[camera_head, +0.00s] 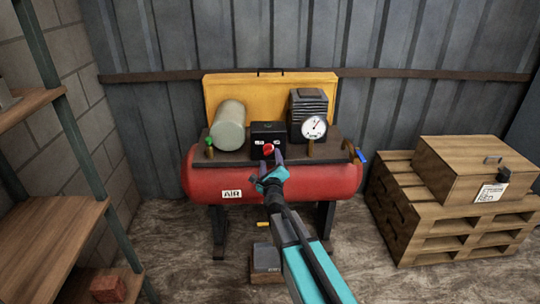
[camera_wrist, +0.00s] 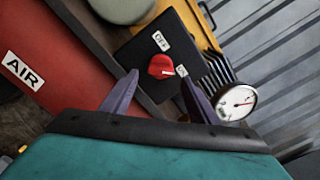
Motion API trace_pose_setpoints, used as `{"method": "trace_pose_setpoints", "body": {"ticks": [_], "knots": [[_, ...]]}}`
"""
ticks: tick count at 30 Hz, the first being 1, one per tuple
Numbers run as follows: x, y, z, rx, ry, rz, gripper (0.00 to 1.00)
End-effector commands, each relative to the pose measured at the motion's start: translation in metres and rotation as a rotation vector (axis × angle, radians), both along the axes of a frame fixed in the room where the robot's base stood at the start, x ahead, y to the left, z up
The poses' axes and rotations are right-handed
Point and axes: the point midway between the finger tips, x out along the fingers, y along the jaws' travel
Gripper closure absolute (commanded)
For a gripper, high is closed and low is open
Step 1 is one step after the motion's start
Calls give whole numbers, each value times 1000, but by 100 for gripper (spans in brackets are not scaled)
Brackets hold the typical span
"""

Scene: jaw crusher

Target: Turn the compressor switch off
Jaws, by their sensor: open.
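The compressor switch is a red knob (camera_wrist: 161,66) on a black box (camera_head: 268,129), with OFF and ON labels beside it in the wrist view. The knob's pale mark points toward the ON label (camera_wrist: 181,71); the OFF label (camera_wrist: 161,41) is at its top. In the head view the red knob (camera_head: 269,149) shows just beyond my fingertips. My gripper (camera_wrist: 158,88) is open, its two purple fingers spread to either side below the knob in the wrist view. It holds nothing, and I cannot tell whether a finger touches the knob.
The red compressor tank (camera_head: 320,181) stands against the metal wall. A pressure gauge (camera_head: 314,127) sits right of the switch box and a pale cylinder (camera_head: 228,126) left of it. Wooden shelves (camera_head: 50,237) stand at left; a pallet (camera_head: 440,240) with a wooden box (camera_head: 480,168) stands at right.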

Motion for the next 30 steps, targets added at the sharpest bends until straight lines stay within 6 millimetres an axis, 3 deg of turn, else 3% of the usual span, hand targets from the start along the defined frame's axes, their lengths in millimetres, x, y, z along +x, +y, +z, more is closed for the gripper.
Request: {"method": "trace_pose_setpoints", "body": {"ticks": [12,28,30], "knots": [[35,0,0,1,1,-1,45],[42,0,0,0,0,0,45],[42,0,0,0,0,0,57]]}}
